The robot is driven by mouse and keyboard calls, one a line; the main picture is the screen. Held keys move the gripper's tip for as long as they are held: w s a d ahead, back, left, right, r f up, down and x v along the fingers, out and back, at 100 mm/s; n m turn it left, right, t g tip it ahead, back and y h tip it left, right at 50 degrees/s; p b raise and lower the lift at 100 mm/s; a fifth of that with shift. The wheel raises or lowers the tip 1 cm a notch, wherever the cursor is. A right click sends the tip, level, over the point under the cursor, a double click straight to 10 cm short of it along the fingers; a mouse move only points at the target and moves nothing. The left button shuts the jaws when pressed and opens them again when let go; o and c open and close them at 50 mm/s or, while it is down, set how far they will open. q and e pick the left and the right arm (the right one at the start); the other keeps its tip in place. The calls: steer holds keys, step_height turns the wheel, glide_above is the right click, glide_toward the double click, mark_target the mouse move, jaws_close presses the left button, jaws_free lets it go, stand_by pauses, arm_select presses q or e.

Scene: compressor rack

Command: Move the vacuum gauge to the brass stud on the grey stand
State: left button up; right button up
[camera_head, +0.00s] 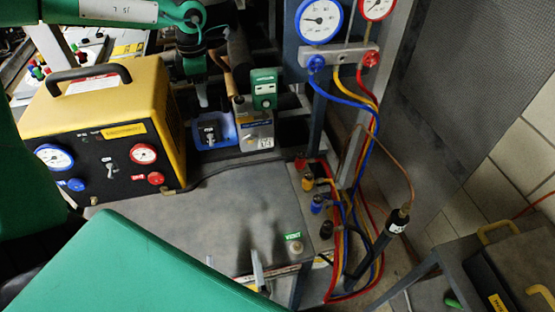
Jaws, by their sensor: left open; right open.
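A grey stand (225,225) fills the middle foreground. My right gripper (236,268) is open over the stand's front edge, partly hidden by my arm.
A yellow machine (105,125) with two dials stands at left. A blue holder (214,132) stands behind the stand. Two gauges (319,20) hang above, with red, blue and yellow hoses (372,140) at right. A black cylinder (378,240) leans there. Another grey surface is at lower right.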

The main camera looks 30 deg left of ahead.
arm_select(q)
steer(key=shift+w, duration=0.1)
arm_select(e)
steer(key=w+a+r+n, duration=0.1)
steer(key=w+r, duration=0.1)
steer(key=w, duration=0.5)
steer(key=w+r+n, duration=0.1)
steer(key=w+r, duration=0.2)
steer(key=w, duration=0.3)
steer(key=n+t+y, duration=0.1)
steer(key=y, duration=0.1)
glide_toward(266, 96)
steer(key=x, duration=0.9)
steer(key=shift+w+a+r, duration=0.1)
steer(key=shift+a, duration=0.05)
steer(key=c, duration=1.1)
arm_select(q)
steer(key=c, duration=0.3)
arm_select(e)
steer(key=shift+c, duration=1.1)
arm_select(q)
jaws_close()
steer(key=shift+f, duration=0.1)
arm_select(e)
steer(key=shift+r, duration=0.1)
